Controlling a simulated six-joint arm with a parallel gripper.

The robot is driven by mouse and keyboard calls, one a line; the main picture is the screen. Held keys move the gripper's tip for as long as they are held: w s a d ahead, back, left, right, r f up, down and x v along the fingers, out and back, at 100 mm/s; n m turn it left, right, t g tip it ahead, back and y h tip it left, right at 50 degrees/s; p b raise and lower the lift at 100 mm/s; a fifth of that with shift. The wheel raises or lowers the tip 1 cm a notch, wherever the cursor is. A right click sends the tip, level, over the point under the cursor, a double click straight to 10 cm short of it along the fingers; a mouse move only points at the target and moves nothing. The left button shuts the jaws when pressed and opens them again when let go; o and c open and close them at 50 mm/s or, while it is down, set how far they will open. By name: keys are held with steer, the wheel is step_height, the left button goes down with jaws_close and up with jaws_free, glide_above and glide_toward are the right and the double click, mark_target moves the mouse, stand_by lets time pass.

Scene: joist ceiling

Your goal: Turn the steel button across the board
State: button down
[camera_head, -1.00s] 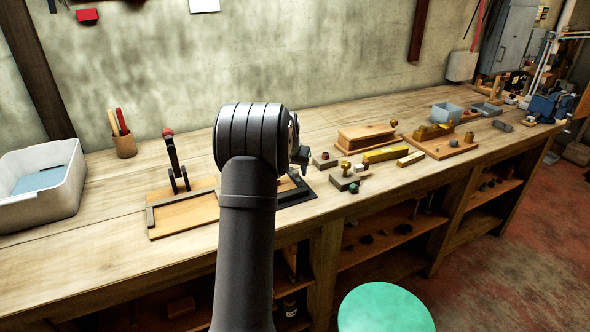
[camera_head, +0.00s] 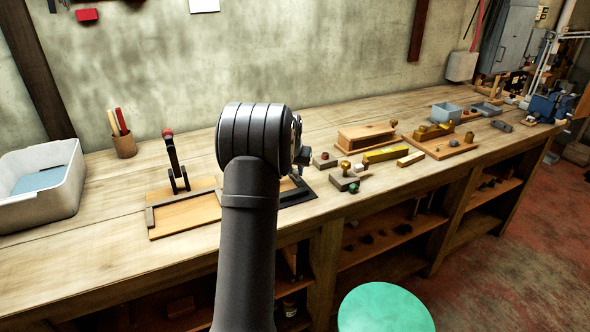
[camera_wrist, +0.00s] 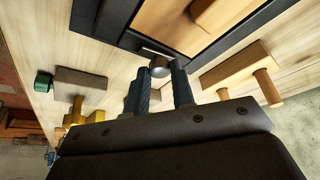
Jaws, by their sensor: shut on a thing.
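The steel button (camera_wrist: 159,69) shows in the wrist view at the near edge of a dark-framed board (camera_wrist: 206,52) with a pale wooden panel (camera_wrist: 185,22). My gripper (camera_wrist: 160,80) is shut on the button, one finger on each side of it. The fingers hide part of the button, so its exact angle is hard to tell. In the head view the dark board (camera_head: 302,196) shows only partly beside my arm. There my own wrist hides the button, and only a small part of my gripper (camera_head: 304,155) shows.
In the wrist view a wooden piece with two pegs (camera_wrist: 235,72) lies close on the right, and a grey block (camera_wrist: 80,78) on the left. In the head view a board with an upright lever (camera_head: 180,213) stands left of my arm, with a white bin (camera_head: 50,205) beyond.

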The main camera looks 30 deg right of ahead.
steer(key=n, duration=0.1)
steer(key=n+y, duration=0.1)
steer(key=n, duration=0.3)
steer(key=shift+s+d+t+y, duration=0.15)
steer(key=shift+d+t+y, duration=0.15)
steer(key=shift+y, duration=0.1)
steer(key=n+y, duration=0.1)
steer(key=n, duration=0.2)
steer(key=shift+d+n, duration=0.1)
steer(key=shift+n, duration=0.2)
steer(key=n+y, duration=0.2)
steer(key=n, duration=0.2)
steer(key=shift+d, duration=0.2)
steer(key=shift+d+n+g+y, duration=0.1)
steer(key=shift+n+g+y, duration=0.45)
steer(key=shift+n, duration=1.55)
steer(key=c, duration=1.2)
jaws_free()
steer(key=shift+r, duration=0.1)
steer(key=v, duration=1.7)
steer(key=shift+d, duration=0.25)
